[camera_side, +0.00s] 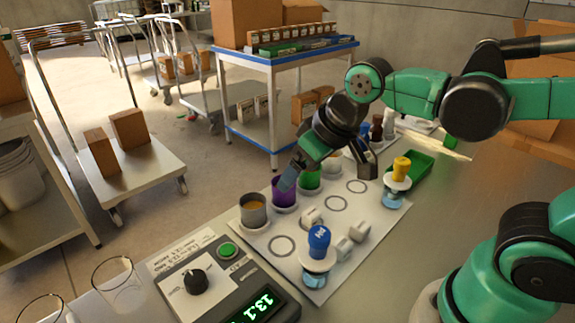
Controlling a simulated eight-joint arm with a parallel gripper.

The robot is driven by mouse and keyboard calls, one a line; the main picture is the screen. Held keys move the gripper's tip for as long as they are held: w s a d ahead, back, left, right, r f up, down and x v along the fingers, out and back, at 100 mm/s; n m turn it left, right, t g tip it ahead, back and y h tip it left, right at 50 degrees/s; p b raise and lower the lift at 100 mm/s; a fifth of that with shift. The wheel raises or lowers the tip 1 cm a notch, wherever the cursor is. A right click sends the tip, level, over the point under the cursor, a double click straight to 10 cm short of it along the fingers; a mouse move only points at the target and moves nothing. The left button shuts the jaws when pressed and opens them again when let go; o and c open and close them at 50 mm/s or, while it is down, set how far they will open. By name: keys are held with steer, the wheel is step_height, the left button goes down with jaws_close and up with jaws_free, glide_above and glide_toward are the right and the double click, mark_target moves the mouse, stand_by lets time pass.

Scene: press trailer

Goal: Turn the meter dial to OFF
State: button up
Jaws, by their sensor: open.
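The meter (228,290) is a grey box at the front left of the table. Its dial is a black round knob (196,281) on the top face, left of a lit green display (257,308) that seems to read 13.1. The dial's pointer and the labels around it are too small to read. My gripper (327,174) is open and empty, with its fingers spread over the row of cups behind the meter. It is well apart from the dial, up and to the right of it in the picture.
A green button (227,250) sits on the meter. A white mat (330,285) holds coloured cups, a purple cup (284,194) among them, a blue-topped bottle (318,245) and a yellow-topped bottle (399,172). Clear glasses (116,278) stand left of the meter. A green tray (420,172) lies farther back.

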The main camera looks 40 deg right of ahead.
steer(key=w+a+n+g, duration=0.3)
steer(key=w+a, duration=0.1)
steer(key=a, duration=0.5)
steer(key=n+g, duration=0.2)
steer(key=g, duration=0.1)
glide_above(194, 278)
steer(key=shift+h, duration=0.3)
step_height(194, 278, down, 5)
steer(key=shift+d+f, duration=0.15)
steer(key=shift+f, duration=2.95)
jaws_close()
